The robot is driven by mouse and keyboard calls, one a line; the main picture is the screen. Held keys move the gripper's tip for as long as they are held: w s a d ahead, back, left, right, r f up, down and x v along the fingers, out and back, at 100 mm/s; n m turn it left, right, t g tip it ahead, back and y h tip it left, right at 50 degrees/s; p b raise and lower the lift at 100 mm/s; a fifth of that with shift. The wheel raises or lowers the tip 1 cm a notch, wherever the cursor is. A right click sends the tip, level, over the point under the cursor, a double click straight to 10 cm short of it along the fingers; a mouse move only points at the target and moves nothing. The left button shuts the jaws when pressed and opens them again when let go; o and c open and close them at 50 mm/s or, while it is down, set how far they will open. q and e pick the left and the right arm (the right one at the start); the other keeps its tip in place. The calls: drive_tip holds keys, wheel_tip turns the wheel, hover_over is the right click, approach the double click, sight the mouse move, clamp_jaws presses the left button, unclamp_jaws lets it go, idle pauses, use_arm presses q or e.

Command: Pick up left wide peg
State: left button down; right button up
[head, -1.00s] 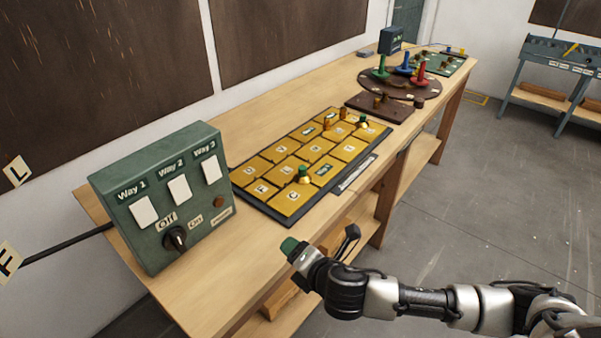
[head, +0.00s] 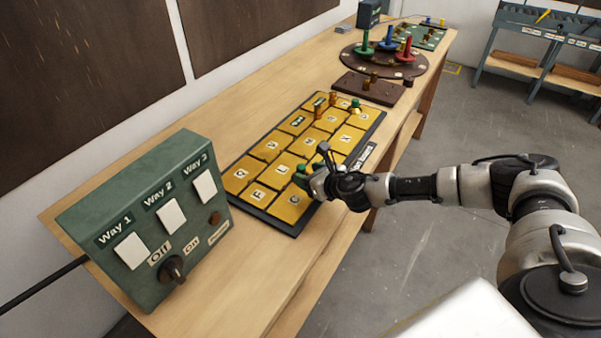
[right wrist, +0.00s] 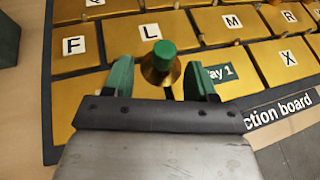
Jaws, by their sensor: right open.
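The left wide peg has a green top and a flared brass body. In the right wrist view the peg (right wrist: 161,62) stands upright on the yellow-tiled connection board (right wrist: 84,62), near tiles F and L. My right gripper (right wrist: 164,74) is open, with one green finger to each side of the peg in the picture. I see no contact and cannot tell the height gap. In the head view my right gripper (head: 303,180) is over the near right part of the board (head: 262,216) and partly hides the peg. My left gripper is out of view.
A second green-topped peg (head: 355,106) and several brass pegs stand at the board's far end. A green switch box (head: 140,225) stands at the near left. A brown block (head: 366,88) and a round brown board (head: 350,65) with coloured pegs lie farther along.

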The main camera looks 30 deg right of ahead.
sight(298, 167)
drive_tip(key=shift+w+a+f, duration=0.1)
drive_tip(key=shift+w, duration=1.1)
drive_tip(key=x, duration=0.3)
drive_tip(key=shift+w, duration=0.2)
drive_tip(key=shift+s, duration=0.1)
drive_tip(key=shift+c, duration=0.3)
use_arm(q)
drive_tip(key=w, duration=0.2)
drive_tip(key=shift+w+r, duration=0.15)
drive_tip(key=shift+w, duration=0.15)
use_arm(e)
drive_tip(key=c, duration=1)
